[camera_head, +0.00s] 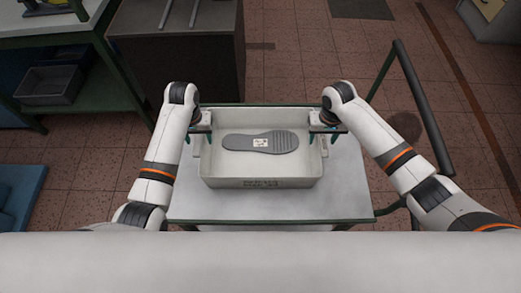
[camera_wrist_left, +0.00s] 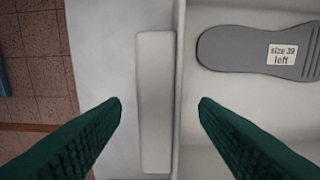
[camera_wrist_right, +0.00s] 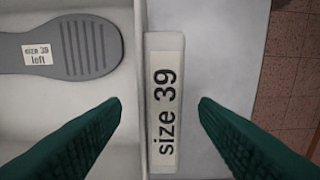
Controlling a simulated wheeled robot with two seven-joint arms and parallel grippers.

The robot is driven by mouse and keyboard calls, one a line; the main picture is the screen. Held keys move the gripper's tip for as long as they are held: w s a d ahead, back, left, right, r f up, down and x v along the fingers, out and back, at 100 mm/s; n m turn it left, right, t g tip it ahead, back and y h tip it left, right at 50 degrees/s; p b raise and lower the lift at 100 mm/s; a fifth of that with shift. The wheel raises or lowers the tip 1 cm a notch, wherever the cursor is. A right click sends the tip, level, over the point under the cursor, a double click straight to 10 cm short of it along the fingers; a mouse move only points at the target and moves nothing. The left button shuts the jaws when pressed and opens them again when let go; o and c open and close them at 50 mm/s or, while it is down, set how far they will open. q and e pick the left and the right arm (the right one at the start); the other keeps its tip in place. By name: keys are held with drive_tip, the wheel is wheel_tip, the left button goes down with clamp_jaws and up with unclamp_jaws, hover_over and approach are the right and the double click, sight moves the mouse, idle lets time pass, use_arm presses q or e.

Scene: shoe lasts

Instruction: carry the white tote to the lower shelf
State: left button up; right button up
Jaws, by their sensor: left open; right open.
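The white tote (camera_head: 262,182) stands on a pale grey table or cart top (camera_head: 345,200). A grey shoe sole (camera_head: 285,141) with a label reading "size 39 left" lies inside it. My left gripper (camera_wrist_left: 160,102) is open above the tote's left side handle (camera_wrist_left: 154,100), one green finger on either side of it in the left wrist view. My right gripper (camera_wrist_right: 160,102) is open above the right side handle, which bears a "size 39" label (camera_wrist_right: 165,105), with a finger on either side. I cannot tell whether the fingers touch the tote. The tote's underside is hidden.
A green-framed workbench (camera_head: 50,38) at the upper left has a grey bin (camera_head: 50,86) on its lower shelf. A dark brown cabinet (camera_head: 180,60) stands behind the cart. A dark push handle (camera_head: 425,105) rises at the right. Tiled floor lies open behind.

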use_arm(q)
drive_tip(key=shift+f, duration=1)
use_arm(e)
drive_tip(key=shift+f, duration=0.95)
use_arm(q)
clamp_jaws()
use_arm(e)
clamp_jaws()
